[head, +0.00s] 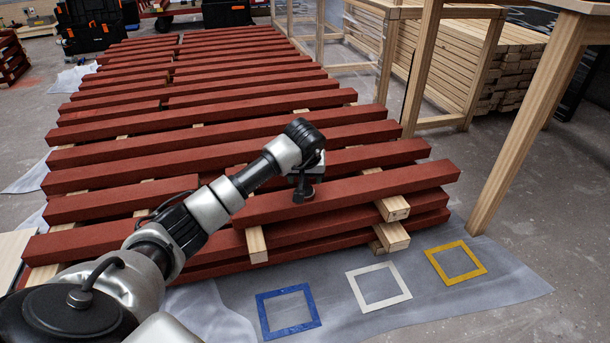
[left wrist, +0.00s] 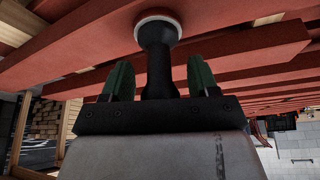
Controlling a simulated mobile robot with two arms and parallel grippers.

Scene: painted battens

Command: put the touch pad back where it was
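The touch pad (left wrist: 158,45) is a black stem with a round, white-rimmed end in the left wrist view. Its round end is at or against the face of a red batten; I cannot tell if it presses on it. My left gripper (left wrist: 160,80) has its two green fingers apart, one on each side of the stem, with gaps showing. In the head view my left gripper (head: 305,175) points down over the front red batten (head: 370,187), and the black pad (head: 302,194) shows below it. The stem's near end is hidden by the gripper body. My right gripper is out of view.
Blue (head: 288,330), white (head: 380,304) and yellow (head: 479,254) square frames lie on the grey sheet (head: 505,290) at front right. Rows of red battens rest on pale timber bearers (head: 392,207). A wooden table leg (head: 520,130) stands at the right.

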